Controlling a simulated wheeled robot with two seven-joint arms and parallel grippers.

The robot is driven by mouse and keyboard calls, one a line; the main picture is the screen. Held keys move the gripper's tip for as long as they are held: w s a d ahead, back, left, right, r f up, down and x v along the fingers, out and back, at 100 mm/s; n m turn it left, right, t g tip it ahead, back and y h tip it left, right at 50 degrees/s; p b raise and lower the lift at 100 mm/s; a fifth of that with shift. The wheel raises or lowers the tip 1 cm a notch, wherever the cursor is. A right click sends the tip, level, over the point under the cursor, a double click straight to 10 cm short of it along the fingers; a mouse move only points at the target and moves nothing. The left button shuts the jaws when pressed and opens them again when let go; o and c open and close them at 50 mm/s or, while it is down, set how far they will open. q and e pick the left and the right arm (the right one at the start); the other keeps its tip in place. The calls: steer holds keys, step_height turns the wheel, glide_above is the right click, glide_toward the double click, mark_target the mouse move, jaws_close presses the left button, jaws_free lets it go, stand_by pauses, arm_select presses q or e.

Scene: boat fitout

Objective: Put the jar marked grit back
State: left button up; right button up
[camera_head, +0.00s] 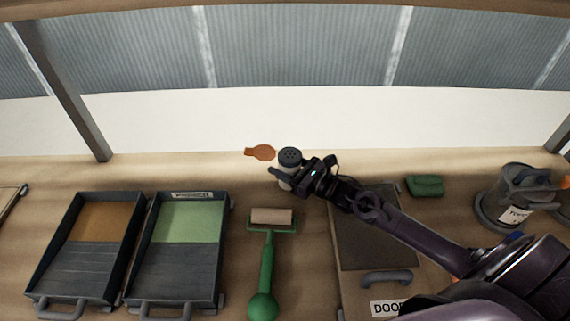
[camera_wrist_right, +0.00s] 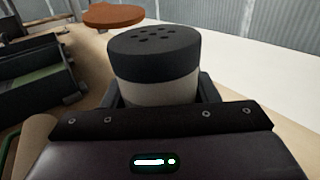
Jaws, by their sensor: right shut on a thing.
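A small jar with a dark, holed shaker lid (camera_head: 290,156) is in my right gripper (camera_head: 284,176), towards the back of the bench. In the right wrist view the jar (camera_wrist_right: 153,68) stands upright between the two fingers, its pale body below the black lid. The right gripper (camera_wrist_right: 160,95) is shut on it. I see no marking on the jar from here, so I cannot read whether it says grit. An orange-brown flat disc with a small tab (camera_head: 260,152) lies just left of the jar; it also shows in the right wrist view (camera_wrist_right: 113,16). My left gripper is not in view.
Two dark trays, one with an orange-brown panel (camera_head: 65,265) and one with a green panel (camera_head: 160,265), stand at left. A green-handled roller (camera_head: 267,255) lies beside them. A board labelled DOOR (camera_head: 375,240), a green block (camera_head: 425,186) and a labelled grey container (camera_head: 513,195) are at right.

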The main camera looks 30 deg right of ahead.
steer(key=shift+f, duration=0.1)
steer(key=o, duration=1)
steer(key=shift+c, duration=0.2)
steer(key=v, duration=1.1)
steer(key=shift+s+b, duration=0.15)
steer(key=shift+b, duration=0.25)
steer(key=shift+s+d, duration=0.2)
steer(key=shift+s, duration=0.15)
